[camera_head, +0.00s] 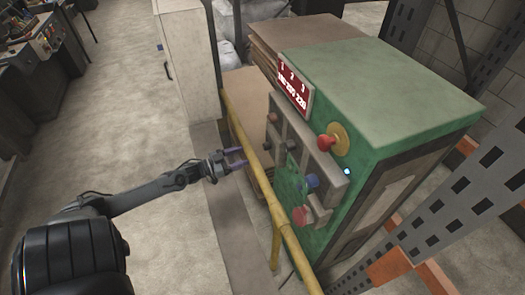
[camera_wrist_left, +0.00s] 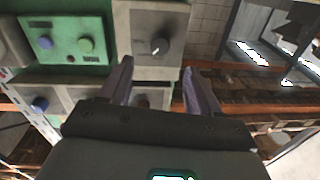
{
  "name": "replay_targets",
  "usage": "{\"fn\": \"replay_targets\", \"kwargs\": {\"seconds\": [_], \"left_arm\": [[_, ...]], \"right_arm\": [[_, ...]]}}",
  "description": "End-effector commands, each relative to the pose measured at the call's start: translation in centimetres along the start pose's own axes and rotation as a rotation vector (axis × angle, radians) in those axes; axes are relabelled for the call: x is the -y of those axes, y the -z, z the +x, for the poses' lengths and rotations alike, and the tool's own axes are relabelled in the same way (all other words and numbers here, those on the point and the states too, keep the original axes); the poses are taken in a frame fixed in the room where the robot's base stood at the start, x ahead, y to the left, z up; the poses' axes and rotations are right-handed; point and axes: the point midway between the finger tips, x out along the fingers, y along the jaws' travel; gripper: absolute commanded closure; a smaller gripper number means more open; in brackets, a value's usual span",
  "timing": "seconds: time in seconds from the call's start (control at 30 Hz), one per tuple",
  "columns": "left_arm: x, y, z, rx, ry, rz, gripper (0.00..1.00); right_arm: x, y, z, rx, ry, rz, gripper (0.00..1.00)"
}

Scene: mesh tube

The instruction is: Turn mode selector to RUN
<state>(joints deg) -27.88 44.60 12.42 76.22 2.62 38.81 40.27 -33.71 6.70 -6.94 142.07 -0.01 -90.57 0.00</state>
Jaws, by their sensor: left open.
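A round dark knob (camera_wrist_left: 159,46) with a pale pointer mark sits on a grey box in the left wrist view. It looks like the mode selector, but I can read no label on it. The green machine (camera_head: 390,85) carries the control panel on its front in the head view; I cannot tell there which control is this knob. My left gripper (camera_head: 238,158) is open and empty, in front of the panel near the yellow rail. In the wrist view the knob appears just above the gap between its fingertips (camera_wrist_left: 157,66), apart from them. My right gripper is not in view.
A yellow rail (camera_head: 258,165) runs along the machine's front. The panel also bears a red knob on a yellow base (camera_head: 327,142), a blue control (camera_head: 312,181) and a red one (camera_head: 299,215). A pale cabinet (camera_head: 187,60) stands behind.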

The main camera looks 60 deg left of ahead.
Motion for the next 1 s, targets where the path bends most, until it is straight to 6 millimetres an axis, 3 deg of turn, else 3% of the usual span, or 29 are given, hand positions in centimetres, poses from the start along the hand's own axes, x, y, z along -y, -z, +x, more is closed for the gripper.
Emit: {"fn": "replay_targets", "kwargs": {"seconds": [0.5, 0.7, 1.0], "left_arm": [[-0.1, 0.1, 7.9, -0.004, -0.001, 0.001, 0.38], [-0.1, 0.1, 9.2, -0.002, 0.0, 0.001, 0.38], [-0.1, 0.1, 9.4, -0.001, -0.001, 0.0, 0.38]], "right_arm": [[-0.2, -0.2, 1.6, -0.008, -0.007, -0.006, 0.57], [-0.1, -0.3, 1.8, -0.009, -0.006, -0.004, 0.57], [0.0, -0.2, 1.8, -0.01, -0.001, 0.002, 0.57]]}}
